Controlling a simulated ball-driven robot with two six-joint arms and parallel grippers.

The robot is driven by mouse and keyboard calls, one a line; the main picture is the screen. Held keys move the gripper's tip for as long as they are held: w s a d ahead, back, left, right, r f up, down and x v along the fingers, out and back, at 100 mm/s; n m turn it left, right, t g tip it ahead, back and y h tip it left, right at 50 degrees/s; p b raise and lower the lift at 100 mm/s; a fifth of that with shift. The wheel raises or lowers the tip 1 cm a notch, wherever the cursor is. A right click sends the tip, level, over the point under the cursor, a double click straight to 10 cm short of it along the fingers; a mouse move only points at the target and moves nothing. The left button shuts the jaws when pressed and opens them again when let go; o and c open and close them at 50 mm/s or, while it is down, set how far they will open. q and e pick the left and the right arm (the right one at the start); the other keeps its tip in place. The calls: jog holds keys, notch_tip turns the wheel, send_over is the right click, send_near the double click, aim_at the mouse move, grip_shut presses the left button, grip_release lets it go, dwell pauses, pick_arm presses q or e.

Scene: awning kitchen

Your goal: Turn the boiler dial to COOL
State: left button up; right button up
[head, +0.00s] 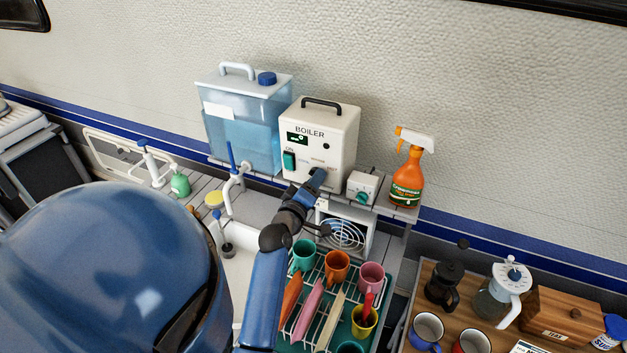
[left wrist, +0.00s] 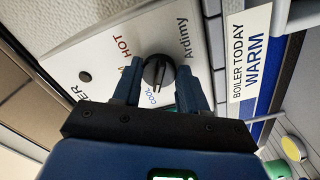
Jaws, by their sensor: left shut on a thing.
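The white boiler (head: 337,122) stands on the shelf against the wall, with a handle on top, a small dark display and a green switch marked ON. My left gripper (head: 317,180) reaches its lower front and hides the dial in the head view. In the left wrist view the black round dial (left wrist: 157,71) sits between the two fingers of my left gripper (left wrist: 160,90), which is shut on it. HOT is printed to the dial's upper left, COOL just below it. I cannot tell surely which mark the pointer faces. My right gripper is not in view.
A card (left wrist: 250,53) beside the boiler reads BOILER TODAY WARM. A blue water tank (head: 238,140) stands left of the boiler; a small white box with a green knob (head: 361,189) and an orange spray bottle (head: 408,180) stand right. A dish rack with cups (head: 385,285) lies below.

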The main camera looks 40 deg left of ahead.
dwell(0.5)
pick_arm(q)
jog(key=o, duration=1)
jog(key=shift+s+f, duration=0.1)
